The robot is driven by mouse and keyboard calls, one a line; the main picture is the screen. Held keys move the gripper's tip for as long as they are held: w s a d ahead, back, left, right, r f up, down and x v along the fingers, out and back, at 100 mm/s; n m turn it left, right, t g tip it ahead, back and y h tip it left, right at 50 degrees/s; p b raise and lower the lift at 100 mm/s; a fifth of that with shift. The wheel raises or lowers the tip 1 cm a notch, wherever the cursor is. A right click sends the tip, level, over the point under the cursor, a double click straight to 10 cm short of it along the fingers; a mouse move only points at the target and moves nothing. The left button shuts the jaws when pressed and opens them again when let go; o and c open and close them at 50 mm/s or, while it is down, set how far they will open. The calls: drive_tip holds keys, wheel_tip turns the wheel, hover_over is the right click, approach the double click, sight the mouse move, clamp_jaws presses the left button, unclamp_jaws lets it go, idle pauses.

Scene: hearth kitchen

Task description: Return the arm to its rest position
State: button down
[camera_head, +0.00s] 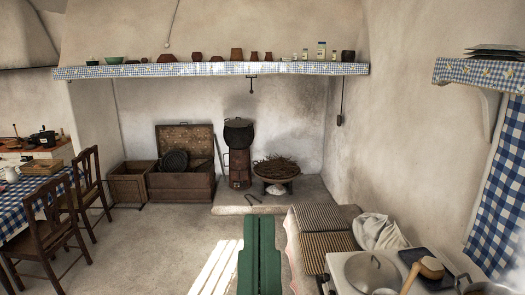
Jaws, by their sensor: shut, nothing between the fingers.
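My arm and gripper do not show in the head view. I cannot see how the arm is posed.
A long green slatted piece (259,258) runs up the bottom middle. A checked table (40,207) and chairs (88,185) stand left. The middle floor (165,245) is clear.

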wheel_tip(320, 180, up, 12)
drive_tip(key=p, duration=0.8)
drive_tip(key=shift+r, duration=0.15)
